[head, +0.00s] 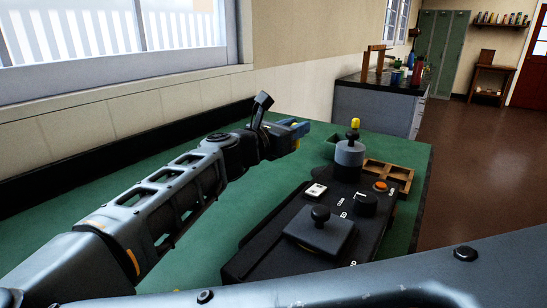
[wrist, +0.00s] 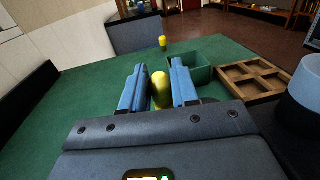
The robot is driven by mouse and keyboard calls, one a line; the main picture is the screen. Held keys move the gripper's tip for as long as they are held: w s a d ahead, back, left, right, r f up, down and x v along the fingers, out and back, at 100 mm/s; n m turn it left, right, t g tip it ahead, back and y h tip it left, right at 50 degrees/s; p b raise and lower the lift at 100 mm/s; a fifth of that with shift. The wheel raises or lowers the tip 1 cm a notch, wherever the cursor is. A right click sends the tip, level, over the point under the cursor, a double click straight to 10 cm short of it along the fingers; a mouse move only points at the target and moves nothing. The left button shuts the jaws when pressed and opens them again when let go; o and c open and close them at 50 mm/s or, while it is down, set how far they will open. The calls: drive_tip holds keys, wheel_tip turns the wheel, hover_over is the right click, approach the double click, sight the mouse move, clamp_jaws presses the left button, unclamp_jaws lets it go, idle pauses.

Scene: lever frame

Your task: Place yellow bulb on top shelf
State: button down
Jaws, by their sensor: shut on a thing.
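My gripper (wrist: 158,75) has its two blue fingers shut on a yellow bulb (wrist: 161,90), held between them above the green table top. In the head view my gripper (head: 297,131) is over the table's far part, and the held bulb is mostly hidden by the fingers. A second small yellow piece (wrist: 163,43) stands near the table's far edge in the wrist view. A yellow top (head: 356,123) shows beside a black knob in the head view; I cannot tell whether it is the same piece. A wall shelf (head: 500,26) with several small bottles is far off at upper right.
A green open box (wrist: 203,70) and a wooden divided tray (wrist: 238,80) lie right of my gripper. A black control panel (head: 265,250) with a grey cylinder (head: 349,154) stands on the green table (head: 190,255). A grey cabinet (head: 375,108) stands beyond. Brown floor (head: 480,150) is open at right.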

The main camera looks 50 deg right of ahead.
drive_tip(key=w+a+f, duration=0.2)
drive_tip(key=a, duration=0.1)
drive_tip(key=shift+w+f, duration=0.3)
drive_tip(key=shift+w, duration=0.05)
drive_tip(key=shift+f, duration=1.95)
drive_tip(key=shift+f, duration=0.25)
drive_tip(key=c, duration=0.8)
unclamp_jaws()
drive_tip(key=shift+r, duration=0.1)
drive_tip(key=shift+c, duration=0.2)
